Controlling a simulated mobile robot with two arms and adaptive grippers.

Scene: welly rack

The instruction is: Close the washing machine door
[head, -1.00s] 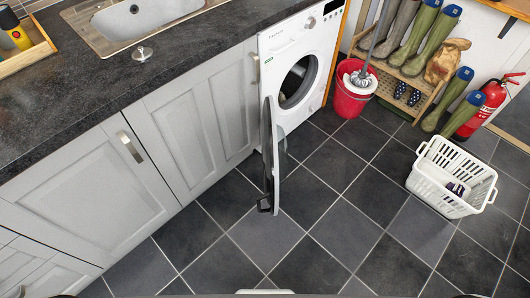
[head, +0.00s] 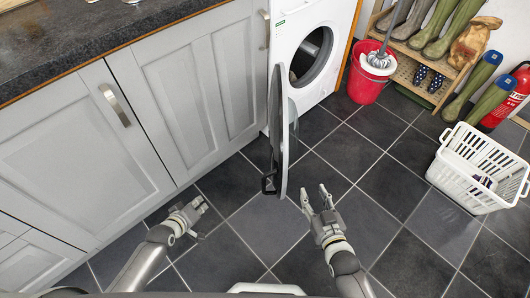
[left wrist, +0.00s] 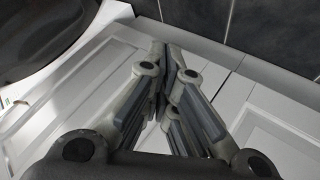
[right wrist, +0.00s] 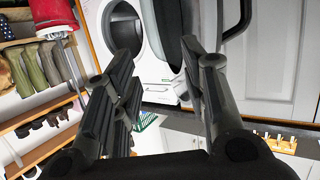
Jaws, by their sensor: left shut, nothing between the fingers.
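The white washing machine (head: 306,40) stands at the end of the cabinets, its round opening uncovered. Its door (head: 281,130) is swung wide open toward me, seen nearly edge-on, with a dark handle at its near edge. My right gripper (head: 315,195) is open and empty, just right of the door's near edge, apart from it. In the right wrist view its fingers (right wrist: 165,85) are spread, with the machine and door beyond. My left gripper (head: 196,208) is shut and empty in front of the cabinets, left of the door; its fingertips (left wrist: 167,60) meet in the left wrist view.
Grey cabinets (head: 190,85) line the left under a dark worktop (head: 60,35). A red mop bucket (head: 368,85) and a boot rack (head: 425,75) stand right of the machine. A white laundry basket (head: 475,175) sits on the tiles at right. Floor between door and basket is clear.

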